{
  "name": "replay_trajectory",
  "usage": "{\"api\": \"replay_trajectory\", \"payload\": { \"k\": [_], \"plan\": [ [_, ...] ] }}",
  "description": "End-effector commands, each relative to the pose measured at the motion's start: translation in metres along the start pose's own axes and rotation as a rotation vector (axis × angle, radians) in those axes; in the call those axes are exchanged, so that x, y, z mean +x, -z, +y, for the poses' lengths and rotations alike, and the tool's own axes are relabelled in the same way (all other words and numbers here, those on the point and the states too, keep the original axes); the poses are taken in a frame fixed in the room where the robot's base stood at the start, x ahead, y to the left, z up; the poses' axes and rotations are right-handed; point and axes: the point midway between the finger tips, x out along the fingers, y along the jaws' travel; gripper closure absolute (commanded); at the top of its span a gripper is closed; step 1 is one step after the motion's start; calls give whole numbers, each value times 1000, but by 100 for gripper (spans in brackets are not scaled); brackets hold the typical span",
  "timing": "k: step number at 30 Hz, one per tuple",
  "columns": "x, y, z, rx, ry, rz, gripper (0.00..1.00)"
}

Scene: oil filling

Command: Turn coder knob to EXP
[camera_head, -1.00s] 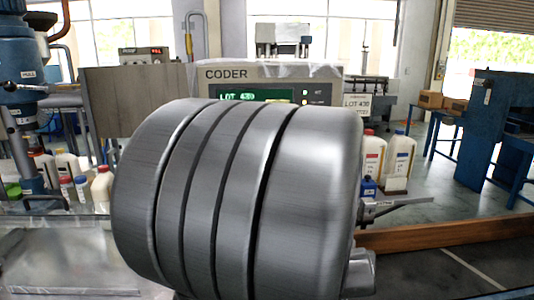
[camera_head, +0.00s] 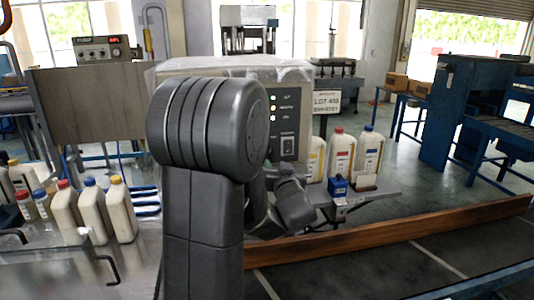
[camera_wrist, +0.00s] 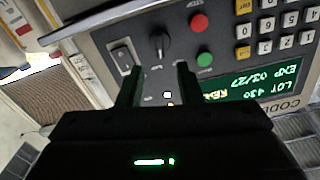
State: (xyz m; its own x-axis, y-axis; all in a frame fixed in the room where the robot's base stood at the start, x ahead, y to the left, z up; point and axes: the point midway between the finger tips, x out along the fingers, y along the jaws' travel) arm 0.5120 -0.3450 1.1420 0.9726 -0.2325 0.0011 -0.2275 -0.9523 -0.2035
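The coder (camera_head: 290,92) is a pale box with a grey panel, partly hidden behind my arm in the head view. In the wrist view its panel appears upside down. The black coder knob (camera_wrist: 160,42) sits between a rocker switch (camera_wrist: 122,59) and the red button (camera_wrist: 199,22) and green button (camera_wrist: 204,59). Marks around the knob are too small to read. The green display (camera_wrist: 255,82) shows EXP 03/27 and LOT 430. My gripper (camera_wrist: 160,68) is open and empty, its fingertips pointing toward the knob area and apart from the knob. The head view does not show the fingers clearly.
Bottles with coloured caps (camera_head: 95,210) stand on the left metal table. More bottles (camera_head: 341,155) and a small blue item (camera_head: 338,186) are right of the coder. A conveyor with a wooden rail (camera_head: 400,235) runs along the front right.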

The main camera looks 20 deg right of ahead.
Motion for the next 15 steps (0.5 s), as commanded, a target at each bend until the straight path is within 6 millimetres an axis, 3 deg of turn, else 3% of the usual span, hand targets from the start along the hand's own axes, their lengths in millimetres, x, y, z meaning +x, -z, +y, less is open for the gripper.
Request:
{"api": "replay_trajectory", "payload": {
  "k": [6, 15],
  "plan": [
    [48, 1, -1, 0, 1, -2, 67],
    [80, 0, 0, 0, -1, -2, 67]
  ]
}}
